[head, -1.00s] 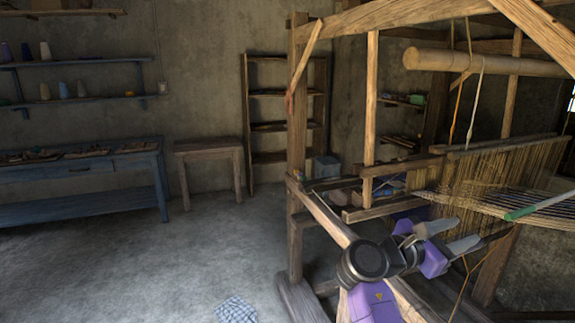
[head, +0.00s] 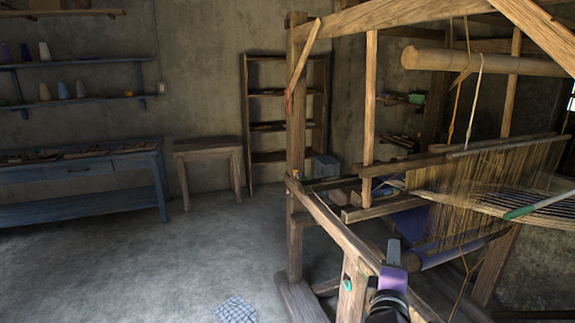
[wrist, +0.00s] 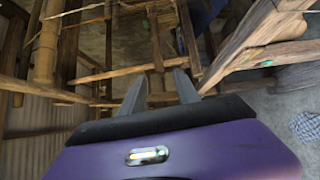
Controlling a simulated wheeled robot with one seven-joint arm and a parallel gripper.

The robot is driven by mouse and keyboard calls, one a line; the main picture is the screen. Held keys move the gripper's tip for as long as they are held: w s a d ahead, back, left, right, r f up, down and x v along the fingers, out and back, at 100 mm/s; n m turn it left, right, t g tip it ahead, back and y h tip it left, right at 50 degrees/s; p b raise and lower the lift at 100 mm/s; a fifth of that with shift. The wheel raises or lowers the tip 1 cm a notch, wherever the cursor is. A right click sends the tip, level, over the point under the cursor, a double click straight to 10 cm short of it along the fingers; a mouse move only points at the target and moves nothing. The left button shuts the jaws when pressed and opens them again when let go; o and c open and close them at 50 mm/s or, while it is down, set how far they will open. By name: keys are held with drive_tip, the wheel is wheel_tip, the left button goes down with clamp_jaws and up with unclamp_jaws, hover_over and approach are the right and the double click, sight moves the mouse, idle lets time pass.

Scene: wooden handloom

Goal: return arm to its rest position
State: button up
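My gripper (head: 393,252) shows low in the head view, seen edge-on beside the loom's front side beam, with its grey fingers pointing up and away. In the wrist view the gripper (wrist: 161,84) has its two grey fingers spread apart with nothing between them. The wooden handloom (head: 330,222) fills the right half of the head view, and its beams also show around the fingers in the wrist view (wrist: 262,60). Most of my arm is out of the head view.
Pale warp threads (head: 450,190) and a green-tipped stick (head: 520,213) lie on the loom at right. A checked cloth (head: 236,309) lies on the floor. A blue bench (head: 80,165) and small wooden table (head: 207,149) stand back left. The left floor is clear.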

drive_tip(key=s+a+f+m+t+y, duration=0.1)
drive_tip(key=s+a+f+m+y, duration=0.15)
drive_tip(key=s, duration=0.35)
drive_tip(key=s+a+f+m+y, duration=0.1)
drive_tip(key=s+f+m+y, duration=0.1)
drive_tip(key=s+f, duration=0.35)
drive_tip(key=s+a+f+m+t+y, duration=0.1)
drive_tip(key=s+a+m+y, duration=0.1)
drive_tip(key=s, duration=0.5)
drive_tip(key=s+d+m+g, duration=0.1)
drive_tip(key=s+m, duration=0.3)
drive_tip(key=s, duration=1.2)
drive_tip(key=s+d+f+m+g, duration=0.1)
drive_tip(key=s+m, duration=0.3)
drive_tip(key=s, duration=1.2)
drive_tip(key=shift+s+f+g, duration=0.3)
drive_tip(key=shift+s+g, duration=0.05)
drive_tip(key=shift+g, duration=0.55)
drive_tip(key=shift+d, duration=0.1)
